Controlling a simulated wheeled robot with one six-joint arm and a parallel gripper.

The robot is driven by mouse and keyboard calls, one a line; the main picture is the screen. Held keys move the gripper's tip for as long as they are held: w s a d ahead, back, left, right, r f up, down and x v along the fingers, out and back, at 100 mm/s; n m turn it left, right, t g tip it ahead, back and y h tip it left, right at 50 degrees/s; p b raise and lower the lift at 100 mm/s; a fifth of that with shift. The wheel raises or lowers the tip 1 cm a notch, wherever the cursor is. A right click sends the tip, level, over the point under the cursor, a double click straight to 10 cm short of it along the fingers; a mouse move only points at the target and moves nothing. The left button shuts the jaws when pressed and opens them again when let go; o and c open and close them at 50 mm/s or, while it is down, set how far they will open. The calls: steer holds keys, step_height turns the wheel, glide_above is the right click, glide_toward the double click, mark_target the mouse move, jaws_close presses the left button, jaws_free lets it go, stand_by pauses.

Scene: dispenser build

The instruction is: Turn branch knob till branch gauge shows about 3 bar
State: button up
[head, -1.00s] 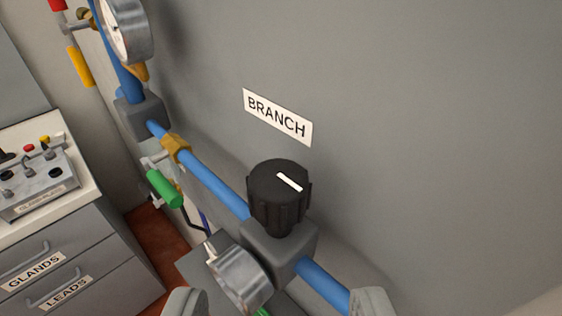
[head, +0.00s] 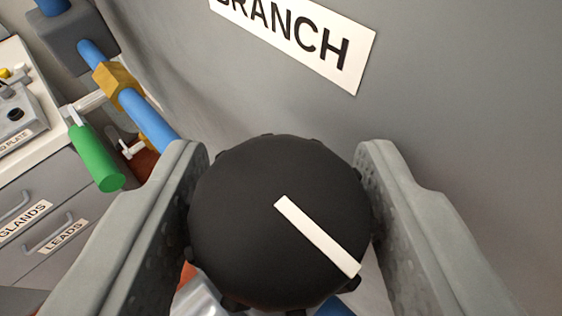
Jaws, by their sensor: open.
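The black branch knob (head: 250,215) fills the middle of the view, with a white pointer line that slants from its centre down to the right. My gripper (head: 281,175) is open, with one grey finger on each side of the knob. The right finger is very near the knob's edge; I cannot tell whether either finger touches it. The BRANCH label (head: 300,40) is on the grey wall above the knob. No gauge face is in view, so no reading can be seen. The valve body under the knob is mostly hidden.
A blue pipe (head: 147,121) with a brass fitting (head: 115,82) runs up to the left to a grey block (head: 70,35). A green-handled lever (head: 97,157) hangs beside it. Drawers (head: 45,205) labelled GLANDS and LEADS stand at the left. The wall at right is clear.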

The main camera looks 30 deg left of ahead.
steer(key=shift+c, duration=0.4)
steer(key=c, duration=0.6)
steer(key=shift+m+h, duration=0.3)
steer(key=m+t+h, duration=0.1)
steer(key=m+h, duration=0.2)
steer(key=shift+a+t+h, duration=0.15)
steer(key=shift+t+h, duration=0.15)
steer(key=shift+m+h, duration=2.8)
steer(key=shift+h, duration=0.3)
steer(key=shift+m+g+h, duration=1.6)
steer(key=shift+m+h, duration=0.9)
steer(key=shift+h, duration=0.1)
steer(key=shift+m+g+h, duration=1.2)
steer(key=shift+m+g, duration=0.5)
steer(key=shift+m, duration=0.1)
